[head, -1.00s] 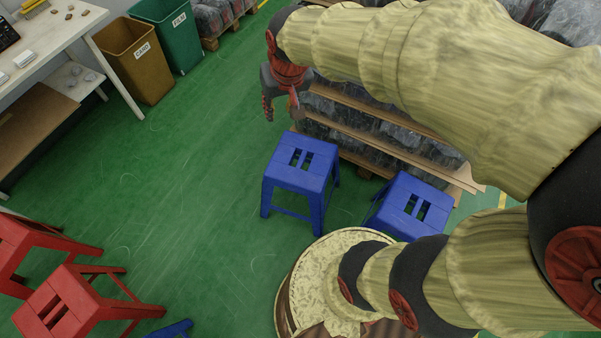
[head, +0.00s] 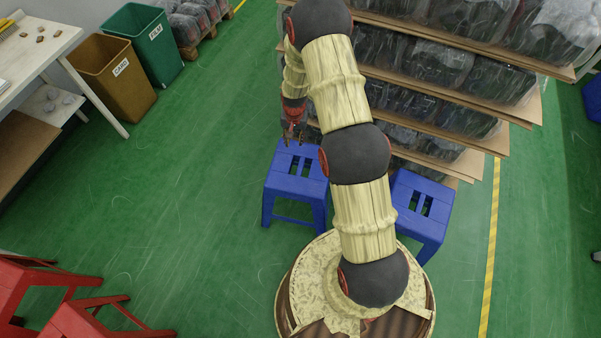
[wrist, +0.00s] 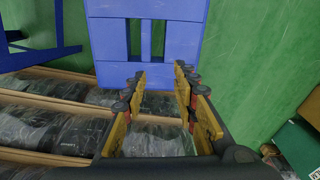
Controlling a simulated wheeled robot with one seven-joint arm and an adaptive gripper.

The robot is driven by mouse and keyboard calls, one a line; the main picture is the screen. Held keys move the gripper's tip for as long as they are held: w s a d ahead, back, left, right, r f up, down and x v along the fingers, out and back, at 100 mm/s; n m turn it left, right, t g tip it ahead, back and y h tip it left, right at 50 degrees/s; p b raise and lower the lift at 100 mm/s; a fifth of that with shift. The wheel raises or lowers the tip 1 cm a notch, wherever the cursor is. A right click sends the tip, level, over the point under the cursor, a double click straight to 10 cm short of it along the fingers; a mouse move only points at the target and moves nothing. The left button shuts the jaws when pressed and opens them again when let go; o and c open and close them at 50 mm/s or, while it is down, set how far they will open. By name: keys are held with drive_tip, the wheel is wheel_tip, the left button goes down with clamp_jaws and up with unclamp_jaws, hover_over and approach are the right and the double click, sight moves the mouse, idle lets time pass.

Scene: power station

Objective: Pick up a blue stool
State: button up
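A blue stool (head: 296,186) stands upright on the green floor, left of my arm in the head view. Its seat, with slots in it, fills the top middle of the wrist view (wrist: 146,62). A second blue stool (head: 423,207) stands right of my arm, partly hidden by it. My gripper (head: 292,138) hangs above the far edge of the left stool's seat. In the wrist view the two fingers (wrist: 160,90) are spread apart with nothing between them, pointing toward the seat edge. Whether a finger touches the stool cannot be told.
Stacked pallets of wrapped goods (head: 440,75) stand close behind the stools. Red stools (head: 80,318) are at the lower left. Brown (head: 118,78) and green (head: 150,45) bins stand by a white table (head: 35,40). The floor left of the blue stool is clear.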

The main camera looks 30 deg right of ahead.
drive_tip(key=m, duration=0.1)
approach(300, 166)
drive_tip(key=shift+g, duration=0.4)
wheel_tip(300, 166, down, 5)
drive_tip(key=shift+d+f+b, duration=0.2)
drive_tip(key=shift+f+b, duration=0.05)
drive_tip(key=shift+b, duration=0.05)
drive_tip(key=f+b, duration=0.1)
drive_tip(key=f, duration=0.2)
drive_tip(key=f+b, duration=0.1)
drive_tip(key=f, duration=0.1)
drive_tip(key=shift+w+f, duration=0.25)
drive_tip(key=shift+f, duration=0.15)
drive_tip(key=shift+c, duration=0.5)
clamp_jaws()
drive_tip(key=shift+w+r, duration=0.1)
